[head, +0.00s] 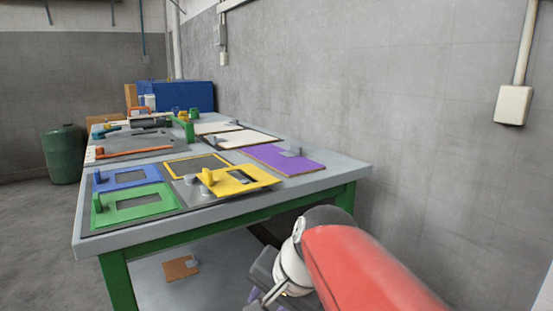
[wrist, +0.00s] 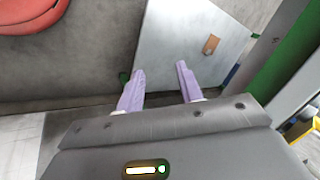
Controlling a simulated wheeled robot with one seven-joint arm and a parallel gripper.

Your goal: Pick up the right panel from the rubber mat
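A dark rubber mat (head: 176,189) lies on the near part of the workbench. On it are a blue panel (head: 112,184), a green panel (head: 112,214) and, at the right, a yellow panel (head: 228,187). Each has a rectangular opening and an upright knob. The yellow panel sits askew, reaching toward the mat's right side. My gripper (wrist: 160,71) is open with nothing between its two lavender fingers. It is low in front of the bench, below the tabletop. The wrist view does not show the panels clearly.
A yellow-edged grey plate (head: 197,165) lies behind the yellow panel. A purple panel (head: 283,160) and white panels (head: 240,139) lie farther back. The green bench frame (head: 220,224) stands between my gripper and the tabletop. A brown block (head: 181,268) lies on the lower shelf.

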